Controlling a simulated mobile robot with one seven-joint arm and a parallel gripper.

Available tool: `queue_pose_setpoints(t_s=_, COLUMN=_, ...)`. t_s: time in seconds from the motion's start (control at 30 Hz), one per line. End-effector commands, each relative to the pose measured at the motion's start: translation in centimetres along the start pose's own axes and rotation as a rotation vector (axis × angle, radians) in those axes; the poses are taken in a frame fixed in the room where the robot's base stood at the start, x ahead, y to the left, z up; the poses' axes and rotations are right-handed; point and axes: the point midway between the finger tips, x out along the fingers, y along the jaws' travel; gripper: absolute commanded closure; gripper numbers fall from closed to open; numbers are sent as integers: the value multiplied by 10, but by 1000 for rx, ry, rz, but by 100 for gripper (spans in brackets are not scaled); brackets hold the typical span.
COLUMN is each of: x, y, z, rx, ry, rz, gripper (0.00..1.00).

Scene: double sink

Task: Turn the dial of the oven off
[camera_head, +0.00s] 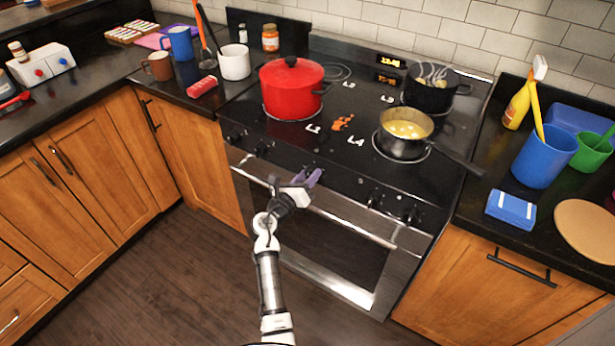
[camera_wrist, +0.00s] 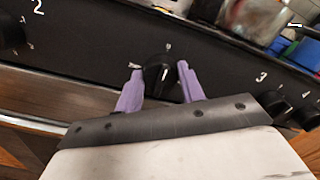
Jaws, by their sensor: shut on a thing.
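The black oven dial (camera_wrist: 156,74) sits at the middle of the stove's front panel (camera_wrist: 215,62), with a small mark above it in the wrist view. My gripper (camera_head: 309,178) is at that panel above the oven door. In the wrist view its purple fingers (camera_wrist: 160,84) stand on either side of the dial and are shut on it. In the head view the dial is mostly hidden by the fingers. The dial's exact angle is hard to tell. The oven door (camera_head: 325,245) is closed.
Other knobs flank the dial: one at left (camera_wrist: 12,32) and two at right, including one (camera_wrist: 274,103) by the number 3. The oven handle (camera_head: 350,227) runs below the panel. A red pot (camera_head: 290,92) and a saucepan (camera_head: 400,148) stand on the cooktop.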

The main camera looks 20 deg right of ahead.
Motion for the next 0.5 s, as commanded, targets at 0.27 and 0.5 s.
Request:
queue_pose_setpoints(t_s=0.27, x=0, y=0, z=0, rx=0, ry=0, rz=1, gripper=52)
queue_pose_setpoints(t_s=0.5, x=0, y=0, z=0, rx=0, ry=0, rz=0, gripper=40)
